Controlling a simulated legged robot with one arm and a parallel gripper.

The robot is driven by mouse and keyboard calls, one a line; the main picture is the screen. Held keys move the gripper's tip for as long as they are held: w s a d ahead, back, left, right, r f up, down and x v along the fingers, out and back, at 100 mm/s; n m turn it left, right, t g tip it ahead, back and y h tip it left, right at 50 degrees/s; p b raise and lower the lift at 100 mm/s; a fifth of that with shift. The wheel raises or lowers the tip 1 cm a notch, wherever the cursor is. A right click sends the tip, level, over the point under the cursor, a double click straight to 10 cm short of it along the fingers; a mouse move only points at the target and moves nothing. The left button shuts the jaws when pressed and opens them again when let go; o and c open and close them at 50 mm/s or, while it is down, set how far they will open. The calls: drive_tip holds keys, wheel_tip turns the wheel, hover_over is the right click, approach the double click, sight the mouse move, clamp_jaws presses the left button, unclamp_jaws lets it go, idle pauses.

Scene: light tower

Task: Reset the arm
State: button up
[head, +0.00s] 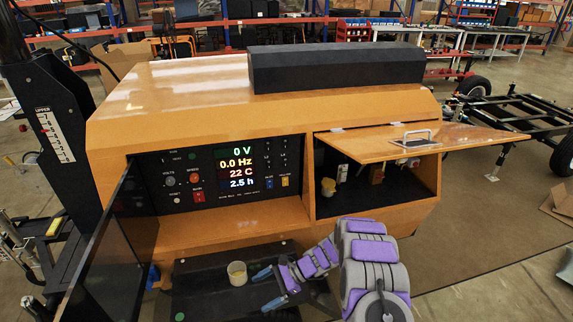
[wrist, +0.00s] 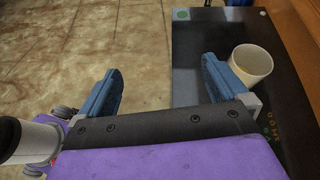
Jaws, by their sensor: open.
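My arm, grey and purple, reaches in from the bottom right of the head view, folded low in front of the orange light tower cabinet (head: 215,95). My gripper (head: 257,288) points left over a dark shelf (head: 205,285) at the cabinet's foot. In the wrist view my gripper (wrist: 160,85) has its two blue fingers wide apart with nothing between them. A cream cup (head: 237,273) stands on the shelf beyond the fingers. In the wrist view the cup (wrist: 252,65) is just right of the right finger; I cannot tell whether they touch.
The control panel (head: 230,175) shows lit readouts. A dark door (head: 110,240) stands open at left. The right compartment's hatch (head: 410,142) is raised, with small items inside. A black mast (head: 45,130) rises at left. Brown floor (head: 490,215) is open at right.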

drive_tip(key=s+d+r+n+h, duration=0.35)
drive_tip(key=s+r, duration=0.25)
drive_tip(key=r, duration=0.5)
drive_tip(key=s+d+r+n+h, duration=0.2)
drive_tip(key=s+d+r+n, duration=0.15)
drive_tip(key=s+r, duration=0.6)
drive_tip(key=s+d+r+n+h, duration=0.2)
drive_tip(key=s+d+r, duration=0.1)
drive_tip(key=s, duration=0.3)
drive_tip(key=s+d+r+n+t+h, duration=0.1)
drive_tip(key=s+d+r+n+h, duration=0.1)
drive_tip(key=s+d+r, duration=0.2)
drive_tip(key=s+d+r+n+t+h, duration=0.1)
drive_tip(key=s+d+r+n+h, duration=0.1)
drive_tip(key=s+d+r, duration=0.2)
drive_tip(key=s+d, duration=0.3)
drive_tip(key=s, duration=0.3)
drive_tip(key=shift+s+r+h, duration=0.15)
drive_tip(key=shift+r+h, duration=0.05)
drive_tip(key=shift+h, duration=0.15)
drive_tip(key=shift+a, duration=0.1)
drive_tip(key=shift+c, duration=0.5)
